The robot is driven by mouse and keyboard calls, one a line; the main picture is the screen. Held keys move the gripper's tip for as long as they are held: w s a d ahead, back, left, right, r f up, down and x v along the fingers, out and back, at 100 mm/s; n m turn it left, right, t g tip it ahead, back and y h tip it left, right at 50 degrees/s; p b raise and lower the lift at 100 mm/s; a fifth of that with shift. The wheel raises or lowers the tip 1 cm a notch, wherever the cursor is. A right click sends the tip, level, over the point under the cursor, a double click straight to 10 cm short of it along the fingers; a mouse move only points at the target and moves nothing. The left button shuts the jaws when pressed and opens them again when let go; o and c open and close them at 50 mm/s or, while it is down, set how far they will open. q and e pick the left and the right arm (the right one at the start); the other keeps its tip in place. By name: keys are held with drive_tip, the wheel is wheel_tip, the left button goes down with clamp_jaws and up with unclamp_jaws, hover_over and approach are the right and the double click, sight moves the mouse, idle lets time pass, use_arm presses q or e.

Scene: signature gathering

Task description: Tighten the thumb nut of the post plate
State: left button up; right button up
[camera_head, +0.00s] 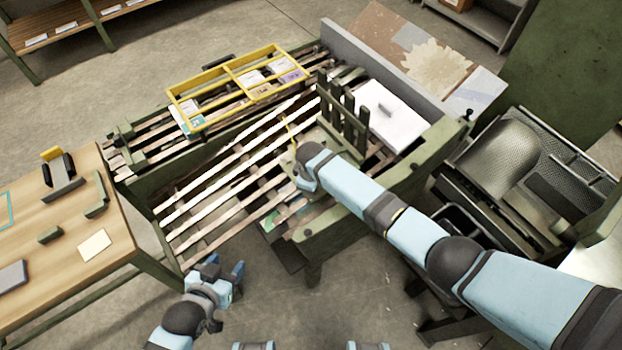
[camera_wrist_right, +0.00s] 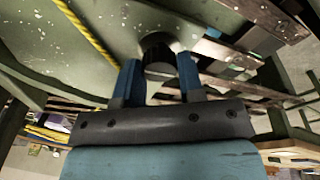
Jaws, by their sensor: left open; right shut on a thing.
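The thumb nut (camera_wrist_right: 158,48), a dark round knob, stands on the speckled green post plate (camera_wrist_right: 215,22) in the right wrist view. My right gripper (camera_wrist_right: 160,75) has one blue finger on each side of the nut and is shut on it. In the head view the right arm reaches over the machine's near corner, and its gripper (camera_head: 303,172) hides the nut. The post plate (camera_head: 318,139) lies there below upright green posts (camera_head: 345,115). My left gripper (camera_head: 222,277) is open and empty, low over the floor between the table and the machine.
Wooden slats (camera_head: 215,195) run along the green machine frame. A yellow divided tray (camera_head: 240,75) with packets lies on top at the back. A yellow cord (camera_wrist_right: 92,35) passes beside the nut. A wooden table (camera_head: 110,235) stands left; a metal tray machine (camera_head: 500,155) stands right.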

drive_tip(key=shift+m, duration=0.3)
idle(0.4)
drive_tip(key=o, duration=0.9)
drive_tip(key=shift+r, duration=0.1)
drive_tip(key=r, duration=0.4)
drive_tip(key=s+r+p, duration=0.1)
drive_tip(key=r, duration=0.4)
drive_tip(key=s+r, duration=0.1)
drive_tip(key=r, duration=0.3)
drive_tip(key=shift+s+r, duration=0.15)
drive_tip(key=shift+r, duration=0.1)
